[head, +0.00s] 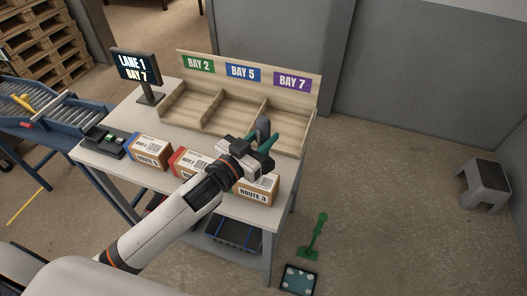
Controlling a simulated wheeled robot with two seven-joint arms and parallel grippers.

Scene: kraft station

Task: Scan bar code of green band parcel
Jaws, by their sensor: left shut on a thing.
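My left gripper (265,147) is over the right end of the table, above and behind the right-hand parcel. It is shut on a dark, upright thing (263,127) that may be a hand-held scanner; the gripper hides much of it. The right-hand parcel (262,192) is a brown box marked ROUTE 3; my wrist covers part of it, and I cannot make out its band or whether the gripper touches it. A parcel with a blue band (151,152) and one with a red band (185,163) stand to its left. My right gripper is not in view.
A wooden sorter (211,123) with BAY 2, BAY 5 and BAY 7 signs stands at the table's back. A LANE 1 BAY 7 screen (137,67) and a black device (107,142) are at left. A conveyor (50,117) adjoins; a grey stool (484,186) stands right.

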